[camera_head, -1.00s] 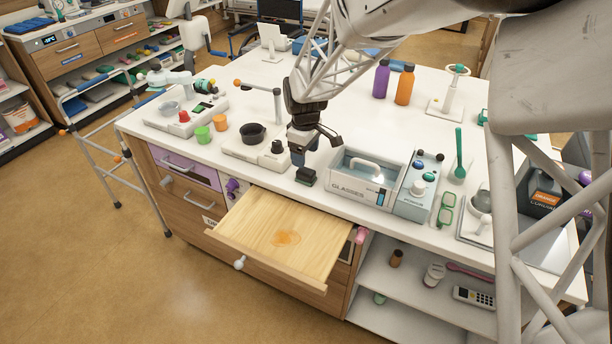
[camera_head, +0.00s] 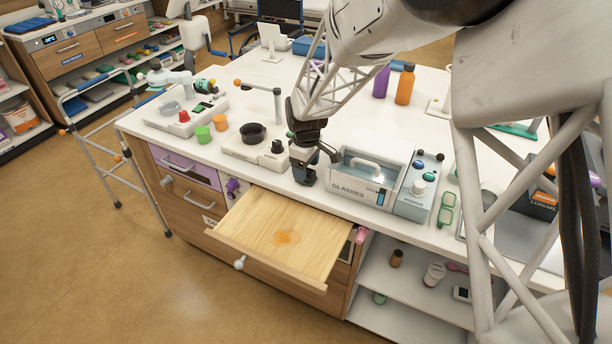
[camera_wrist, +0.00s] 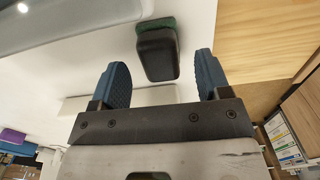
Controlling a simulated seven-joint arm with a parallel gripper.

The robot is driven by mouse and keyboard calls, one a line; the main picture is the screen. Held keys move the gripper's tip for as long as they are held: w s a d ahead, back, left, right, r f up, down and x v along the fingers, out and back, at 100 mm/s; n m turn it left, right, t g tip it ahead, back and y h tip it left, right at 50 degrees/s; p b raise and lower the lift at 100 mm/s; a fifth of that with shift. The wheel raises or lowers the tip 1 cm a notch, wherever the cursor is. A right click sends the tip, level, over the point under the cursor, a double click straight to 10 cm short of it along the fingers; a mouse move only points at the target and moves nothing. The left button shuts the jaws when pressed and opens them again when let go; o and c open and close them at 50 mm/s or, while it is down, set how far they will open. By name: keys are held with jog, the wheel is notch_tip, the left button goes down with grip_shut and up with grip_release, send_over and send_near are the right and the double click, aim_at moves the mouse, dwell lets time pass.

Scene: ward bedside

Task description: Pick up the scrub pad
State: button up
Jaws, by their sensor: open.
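The scrub pad (camera_wrist: 158,55), a dark block with a green layer along its edge, sits on the white counter near its front edge. In the wrist view it is just beyond my fingertips, roughly midway between them. My gripper (camera_wrist: 160,80) is open, with two blue fingers apart and nothing between them. In the head view my gripper (camera_head: 305,172) is low over the counter at the pad's place, and it mostly hides the pad there.
An open wooden drawer (camera_head: 265,215) with a stain juts out below. The glasses case box (camera_head: 350,195) stands close on the right, and a white device with a black bowl (camera_head: 243,152) close on the left. Bottles (camera_head: 404,85) stand farther back.

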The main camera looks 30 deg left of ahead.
jog(key=shift+f, duration=0.9)
jog(key=c, duration=1)
jog(key=shift+r, duration=0.15)
jog(key=shift+r, duration=1.45)
jog(key=shift+s+d+r, duration=0.2)
jog(key=shift+r, duration=0.05)
jog(key=s+d+r, duration=0.1)
jog(key=s+d, duration=0.9)
jog(key=s, duration=0.1)
jog(key=shift+s+r, duration=0.15)
jog(key=shift+s, duration=0.2)
